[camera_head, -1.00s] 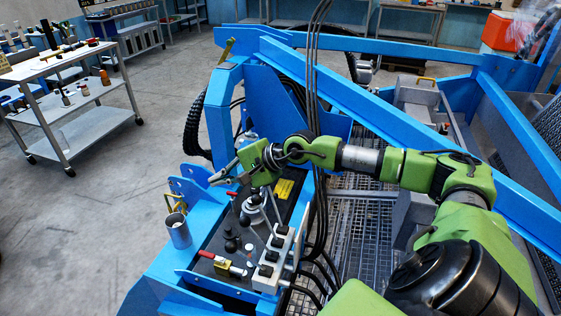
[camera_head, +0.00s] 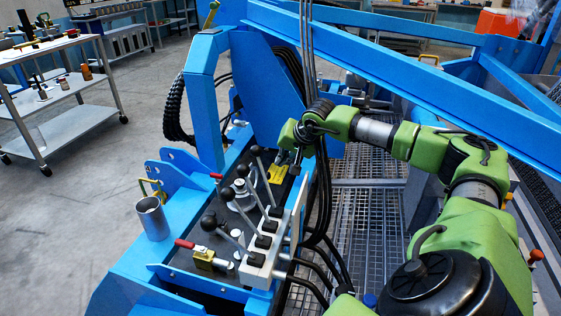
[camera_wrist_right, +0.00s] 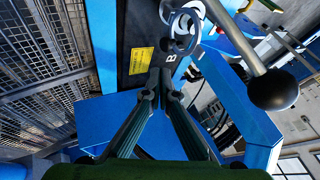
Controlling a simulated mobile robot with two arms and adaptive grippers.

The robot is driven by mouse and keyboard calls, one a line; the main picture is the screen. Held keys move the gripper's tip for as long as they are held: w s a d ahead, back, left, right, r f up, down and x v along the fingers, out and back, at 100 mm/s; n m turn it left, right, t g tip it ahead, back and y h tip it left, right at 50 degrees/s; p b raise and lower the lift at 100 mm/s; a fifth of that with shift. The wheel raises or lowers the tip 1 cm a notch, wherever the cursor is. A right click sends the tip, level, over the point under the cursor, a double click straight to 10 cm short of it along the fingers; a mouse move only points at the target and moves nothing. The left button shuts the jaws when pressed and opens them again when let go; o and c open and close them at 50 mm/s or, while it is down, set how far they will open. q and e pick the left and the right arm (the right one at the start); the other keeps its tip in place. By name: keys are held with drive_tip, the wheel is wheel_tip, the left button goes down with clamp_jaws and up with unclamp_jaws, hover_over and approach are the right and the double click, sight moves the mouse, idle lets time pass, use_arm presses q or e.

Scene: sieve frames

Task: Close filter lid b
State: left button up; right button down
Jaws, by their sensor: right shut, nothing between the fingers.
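In the right wrist view, a round grey metal fitting (camera_wrist_right: 185,25) with a ring-shaped top stands just beyond my fingertips. A white letter B is on the dark panel beside it. It looks like filter b, but I cannot tell whether its lid is open or shut. My right gripper (camera_wrist_right: 160,75) is shut and empty, its fingers meeting near the letter and a yellow label (camera_wrist_right: 141,60). In the head view, the right gripper (camera_head: 287,163) points down by the yellow label (camera_head: 277,174), partly hidden by its wrist. My left gripper is not in view.
Several levers with black knobs (camera_head: 208,222) rise from a grey valve block (camera_head: 262,255) near the filter area. One knob (camera_wrist_right: 273,90) is close in the wrist view. Black hoses (camera_head: 322,190) run beside my wrist. A metal cup (camera_head: 153,219) stands at the left edge.

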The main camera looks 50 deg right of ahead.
sight(261, 178)
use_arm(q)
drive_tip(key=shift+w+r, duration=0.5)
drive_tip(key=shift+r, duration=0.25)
use_arm(e)
drive_tip(key=a+x, duration=0.1)
drive_tip(key=x, duration=0.6)
drive_tip(key=shift+w+d+f, duration=0.25)
drive_tip(key=shift+d, duration=0.3)
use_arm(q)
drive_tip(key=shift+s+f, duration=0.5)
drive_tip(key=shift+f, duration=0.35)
use_arm(e)
drive_tip(key=shift+w+a+r, duration=0.35)
drive_tip(key=shift+w+r, duration=0.05)
drive_tip(key=shift+w, duration=0.2)
